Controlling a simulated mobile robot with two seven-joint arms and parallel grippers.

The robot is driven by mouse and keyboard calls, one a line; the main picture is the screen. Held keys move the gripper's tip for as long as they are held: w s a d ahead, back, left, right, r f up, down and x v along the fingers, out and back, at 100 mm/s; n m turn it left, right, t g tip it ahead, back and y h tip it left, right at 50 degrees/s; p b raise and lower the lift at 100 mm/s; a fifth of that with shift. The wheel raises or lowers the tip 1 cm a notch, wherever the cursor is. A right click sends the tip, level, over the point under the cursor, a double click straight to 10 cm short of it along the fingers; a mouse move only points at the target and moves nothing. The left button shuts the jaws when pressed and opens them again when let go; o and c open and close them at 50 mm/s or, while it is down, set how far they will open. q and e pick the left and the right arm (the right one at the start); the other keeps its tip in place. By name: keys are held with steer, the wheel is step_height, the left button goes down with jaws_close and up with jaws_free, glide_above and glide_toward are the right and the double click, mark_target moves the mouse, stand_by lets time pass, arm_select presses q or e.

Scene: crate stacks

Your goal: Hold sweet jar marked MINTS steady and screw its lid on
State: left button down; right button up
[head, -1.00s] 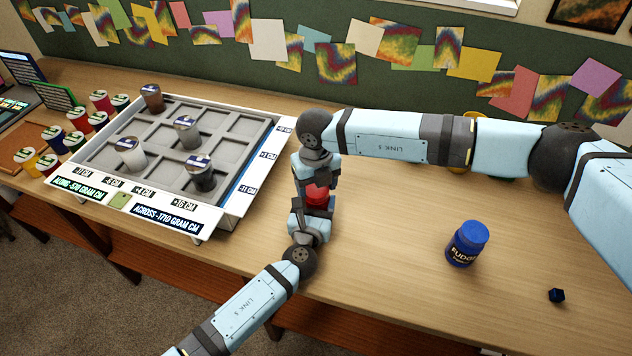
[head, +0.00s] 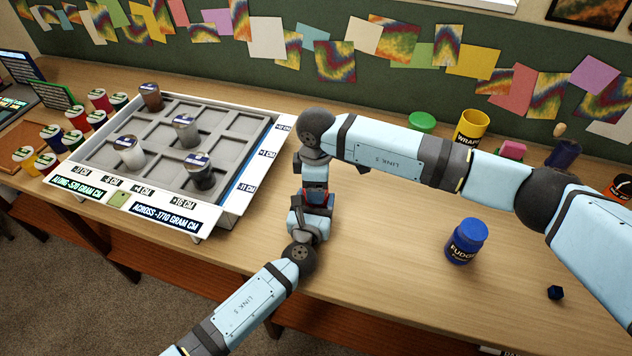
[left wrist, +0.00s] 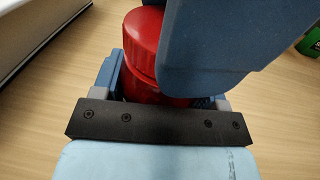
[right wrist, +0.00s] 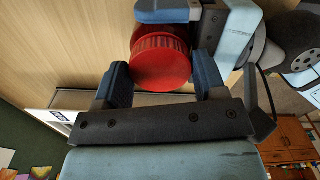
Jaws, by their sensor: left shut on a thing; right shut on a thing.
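A white-rimmed tray (head: 215,225) with several cups stands close to the left. A yellow jar (head: 470,128) and a green round object (head: 422,122) stand behind my right arm.

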steer(key=m, duration=0.3)
steer(key=o, duration=0.9)
steer(key=shift+r, duration=2.3)
steer(key=shift+c, duration=0.3)
